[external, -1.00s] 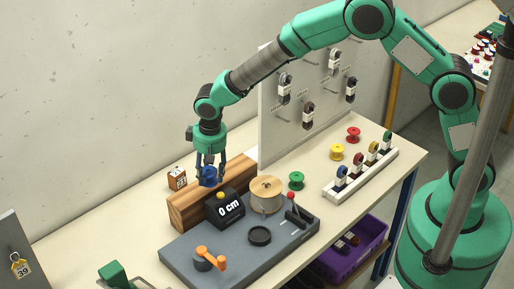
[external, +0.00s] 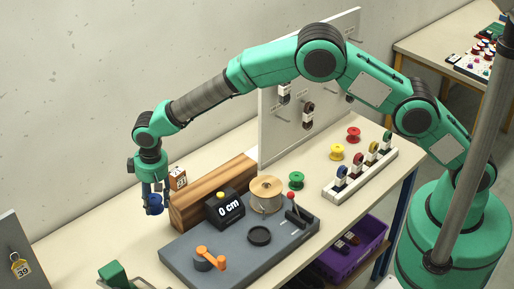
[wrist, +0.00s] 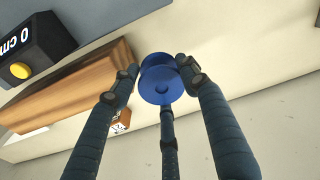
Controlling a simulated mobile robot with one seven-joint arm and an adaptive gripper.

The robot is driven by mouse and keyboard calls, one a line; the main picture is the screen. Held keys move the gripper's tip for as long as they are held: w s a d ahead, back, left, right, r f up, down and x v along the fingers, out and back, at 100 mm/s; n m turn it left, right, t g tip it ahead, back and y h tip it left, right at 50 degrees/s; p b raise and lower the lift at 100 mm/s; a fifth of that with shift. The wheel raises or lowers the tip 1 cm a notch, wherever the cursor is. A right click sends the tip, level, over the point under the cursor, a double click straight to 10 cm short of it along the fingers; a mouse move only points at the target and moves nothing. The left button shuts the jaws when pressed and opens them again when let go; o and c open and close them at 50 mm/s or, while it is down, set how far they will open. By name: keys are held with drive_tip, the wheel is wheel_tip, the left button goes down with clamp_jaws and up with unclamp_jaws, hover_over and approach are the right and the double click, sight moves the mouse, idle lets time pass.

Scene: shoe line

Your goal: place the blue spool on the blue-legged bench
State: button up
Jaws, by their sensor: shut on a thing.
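The blue spool (external: 154,204) is held between the fingers of my gripper (external: 154,196), above the bench surface left of the wooden block. In the wrist view the blue spool (wrist: 161,82) sits between the dark fingertips of my gripper (wrist: 158,80), with its round flange facing the camera. The bench with blue legs (external: 100,224) carries the equipment; one blue leg shows at its right end. How high the spool is above the bench top is hard to tell.
A wooden block (external: 213,190) stands right of my gripper, with a small numbered cube (external: 178,178) behind it. A grey winder base with a "0 cm" display (external: 226,209) is in front. Green (external: 296,180), yellow (external: 337,152) and red (external: 353,135) spools stand farther right. Bare bench top lies around my gripper's left.

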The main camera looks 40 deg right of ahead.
drive_tip(key=s+a+f+n, duration=0.1)
drive_tip(key=a+f, duration=0.3)
drive_tip(key=a, duration=0.8)
drive_tip(key=shift+a+f+n, duration=0.15)
drive_tip(key=shift+a+n, duration=0.2)
drive_tip(key=shift+n, duration=0.45)
drive_tip(key=shift+f, duration=0.1)
hover_over(133, 260)
drive_tip(key=shift+s+d+f, duration=0.1)
drive_tip(key=shift+f, duration=1.45)
drive_tip(key=shift+s+f, duration=0.1)
drive_tip(key=shift+f, duration=1.4)
drive_tip(key=shift+f, duration=0.15)
drive_tip(key=shift+f, duration=1.7)
drive_tip(key=shift+f, duration=0.15)
